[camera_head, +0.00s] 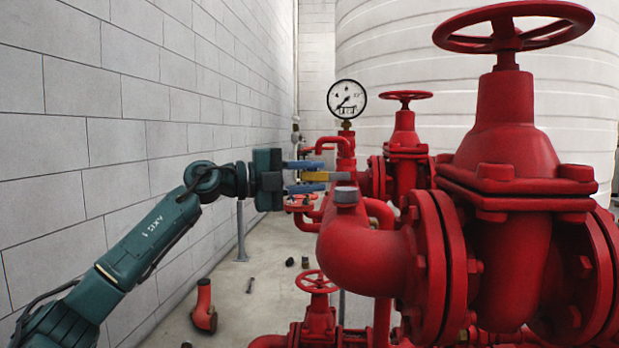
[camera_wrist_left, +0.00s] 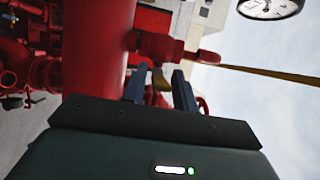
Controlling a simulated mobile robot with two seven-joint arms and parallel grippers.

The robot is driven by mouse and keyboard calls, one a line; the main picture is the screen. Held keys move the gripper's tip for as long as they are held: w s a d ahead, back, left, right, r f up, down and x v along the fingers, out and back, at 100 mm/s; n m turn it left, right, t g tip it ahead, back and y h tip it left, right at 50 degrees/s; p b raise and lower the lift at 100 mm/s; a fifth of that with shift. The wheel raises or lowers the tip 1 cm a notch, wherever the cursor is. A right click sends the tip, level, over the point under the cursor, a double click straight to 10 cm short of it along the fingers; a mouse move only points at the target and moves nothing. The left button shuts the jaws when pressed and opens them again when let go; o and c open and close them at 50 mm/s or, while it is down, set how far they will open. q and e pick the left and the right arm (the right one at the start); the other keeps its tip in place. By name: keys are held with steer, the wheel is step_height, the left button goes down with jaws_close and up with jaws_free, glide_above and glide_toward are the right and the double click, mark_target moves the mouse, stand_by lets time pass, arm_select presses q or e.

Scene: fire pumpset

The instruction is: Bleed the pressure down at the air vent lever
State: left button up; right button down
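The yellow lever (camera_head: 319,177), which I take for the air vent lever, lies level beside the red pipework in the head view. My left gripper (camera_head: 305,176) reaches in from the left with its blue fingers apart, one above and one below the yellow lever. In the left wrist view, the yellow lever (camera_wrist_left: 160,81) shows in the gap between the fingertips (camera_wrist_left: 160,88); firm contact is not visible. The pressure gauge (camera_head: 347,99) stands upright behind, its dark needle pointing to the lower left. My right gripper is not in view.
A large red valve with a handwheel (camera_head: 513,27) and a grey-capped red elbow (camera_head: 370,258) fill the right side. A block wall (camera_head: 120,130) runs along the left. A loose red pipe piece (camera_head: 204,308) and small parts lie on the floor.

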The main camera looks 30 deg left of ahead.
arm_select(q)
steer(key=shift+o, duration=1)
